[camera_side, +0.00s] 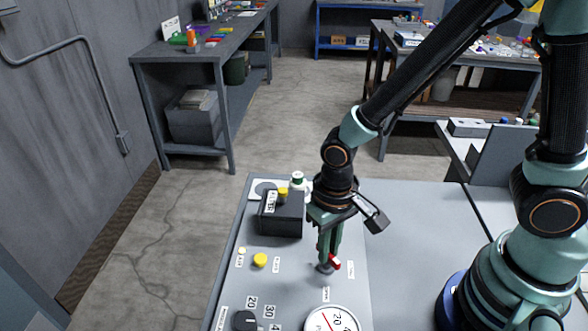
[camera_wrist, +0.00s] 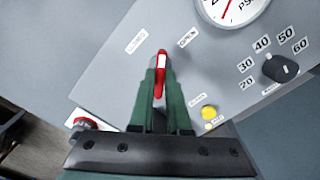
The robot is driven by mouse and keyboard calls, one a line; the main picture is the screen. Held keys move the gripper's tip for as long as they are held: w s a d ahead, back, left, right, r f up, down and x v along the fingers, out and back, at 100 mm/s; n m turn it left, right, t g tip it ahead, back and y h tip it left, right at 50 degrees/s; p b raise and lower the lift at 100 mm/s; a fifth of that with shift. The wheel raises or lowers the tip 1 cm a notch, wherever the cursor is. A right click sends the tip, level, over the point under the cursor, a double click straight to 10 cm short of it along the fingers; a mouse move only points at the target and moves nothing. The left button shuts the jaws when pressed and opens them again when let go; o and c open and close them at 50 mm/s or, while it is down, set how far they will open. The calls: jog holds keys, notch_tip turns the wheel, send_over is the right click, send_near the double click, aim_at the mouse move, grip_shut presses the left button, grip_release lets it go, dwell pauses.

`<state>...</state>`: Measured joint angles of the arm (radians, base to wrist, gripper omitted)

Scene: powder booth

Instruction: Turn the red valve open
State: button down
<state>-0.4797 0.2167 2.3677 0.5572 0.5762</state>
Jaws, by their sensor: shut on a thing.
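The red valve handle (camera_wrist: 161,76) stands on the grey panel (camera_wrist: 110,75), with a pale stripe along it. In the wrist view it points up the picture, between a label at its left (camera_wrist: 137,41) and the "OPEN" label (camera_wrist: 187,38) at its right. My gripper (camera_wrist: 160,82) has its green fingers closed on both sides of the handle. In the side view, part of the red valve (camera_side: 335,262) shows at the right of my gripper's tips (camera_side: 325,264); the fingers hide the rest.
A round gauge (camera_side: 332,322) with a red needle lies in front of the valve. A black knob (camera_side: 245,320) and a yellow button (camera_side: 260,260) are to the left. A dark box (camera_side: 281,218) stands behind. Bare grey tabletop (camera_side: 410,230) lies to the right.

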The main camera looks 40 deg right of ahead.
jog(key=m, duration=0.4)
jog(key=shift+r+m, duration=0.1)
jog(key=shift+m, duration=1.7)
jog(key=c, duration=0.9)
grip_release()
notch_tip(320, 180, up, 12)
jog(key=shift+d, duration=0.1)
